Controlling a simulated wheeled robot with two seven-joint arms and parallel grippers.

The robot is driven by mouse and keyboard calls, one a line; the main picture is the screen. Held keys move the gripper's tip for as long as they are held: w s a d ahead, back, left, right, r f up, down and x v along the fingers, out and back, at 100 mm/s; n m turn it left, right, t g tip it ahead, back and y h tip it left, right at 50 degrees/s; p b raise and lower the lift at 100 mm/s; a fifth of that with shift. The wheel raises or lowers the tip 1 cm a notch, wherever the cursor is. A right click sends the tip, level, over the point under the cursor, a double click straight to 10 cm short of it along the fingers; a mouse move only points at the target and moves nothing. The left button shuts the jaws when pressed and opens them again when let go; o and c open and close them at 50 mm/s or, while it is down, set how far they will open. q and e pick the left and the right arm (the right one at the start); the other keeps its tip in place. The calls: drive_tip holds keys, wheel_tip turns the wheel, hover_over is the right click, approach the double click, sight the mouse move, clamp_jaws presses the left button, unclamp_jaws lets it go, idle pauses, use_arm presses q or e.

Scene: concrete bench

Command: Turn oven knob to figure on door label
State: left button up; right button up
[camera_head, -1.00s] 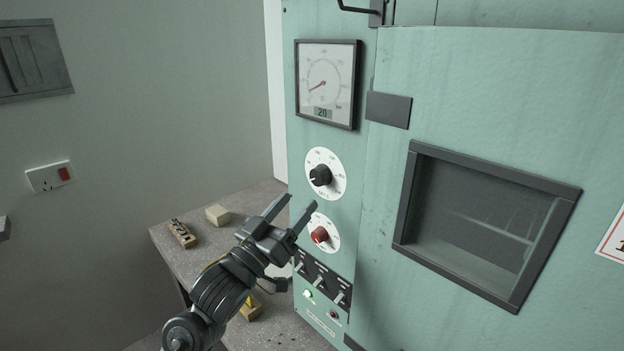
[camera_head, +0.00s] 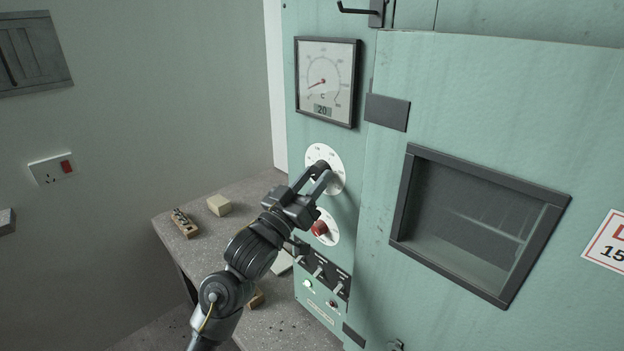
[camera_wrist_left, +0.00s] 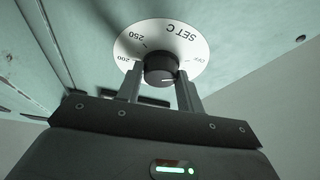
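The black knob (camera_head: 320,166) sits on a white dial (camera_head: 336,160) on the green oven's panel. In the left wrist view the knob (camera_wrist_left: 160,69) is between my left fingers, and the dial shows "SET C", OFF, 200 and 250. A pale pointer mark shows low on the knob. My left gripper (camera_head: 321,171) has a finger on each side of the knob, apparently shut on it. The door label (camera_head: 608,240) is cut off at the right edge; a red letter and "15" show. My right gripper is not in view.
A gauge (camera_head: 327,82) above the dial reads 20. A red knob (camera_head: 320,228) and several switches (camera_head: 322,272) lie below. The oven door has a dark window (camera_head: 475,225). A small block (camera_head: 219,205) and a wooden item (camera_head: 185,223) lie on the bench (camera_head: 200,260).

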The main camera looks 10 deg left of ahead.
use_arm(q)
drive_tip(key=c, duration=0.4)
drive_tip(key=shift+m, duration=0.3)
